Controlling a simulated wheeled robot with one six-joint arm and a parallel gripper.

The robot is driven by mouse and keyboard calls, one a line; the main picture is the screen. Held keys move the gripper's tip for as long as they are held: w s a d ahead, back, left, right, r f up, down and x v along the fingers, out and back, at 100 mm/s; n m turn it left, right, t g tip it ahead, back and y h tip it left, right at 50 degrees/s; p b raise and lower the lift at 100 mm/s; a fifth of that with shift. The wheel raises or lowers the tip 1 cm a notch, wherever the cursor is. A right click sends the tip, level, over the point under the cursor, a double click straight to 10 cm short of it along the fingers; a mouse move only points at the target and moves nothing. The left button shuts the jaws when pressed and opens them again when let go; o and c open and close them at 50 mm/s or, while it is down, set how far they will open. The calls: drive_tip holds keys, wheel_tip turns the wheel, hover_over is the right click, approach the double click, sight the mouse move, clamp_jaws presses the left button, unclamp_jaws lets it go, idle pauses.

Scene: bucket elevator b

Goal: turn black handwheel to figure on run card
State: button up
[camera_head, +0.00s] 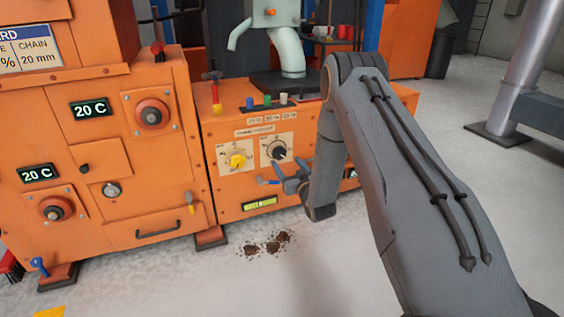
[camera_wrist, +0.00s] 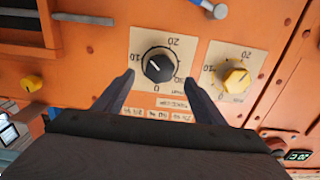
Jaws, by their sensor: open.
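The black handwheel (camera_head: 277,150) is a round knob on a cream dial plate on the orange machine's front. In the wrist view the black handwheel (camera_wrist: 159,67) has a white mark pointing close to the 10 on a scale numbered 0 to 30. My gripper (camera_wrist: 160,76) is open, its two fingers at either side below the handwheel in that view; I cannot tell whether they touch anything. The run card (camera_head: 30,48) is cut off at the head view's left edge; it reads "CHAIN 20 mm", with a "%" column partly cut off.
A yellow knob (camera_head: 237,160) on a similar plate sits beside the black one; it also shows in the wrist view (camera_wrist: 236,77). A blue-handled lever (camera_wrist: 213,8) is close by. Brown spill (camera_head: 266,243) lies on the floor. Open floor is at the front.

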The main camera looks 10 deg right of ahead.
sight(280, 155)
drive_tip(key=w, duration=0.2)
drive_tip(key=w+b, duration=0.1)
drive_tip(key=w+a+b, duration=0.1)
drive_tip(key=w, duration=0.1)
drive_tip(key=shift+w, duration=0.35)
drive_tip(key=c, duration=1)
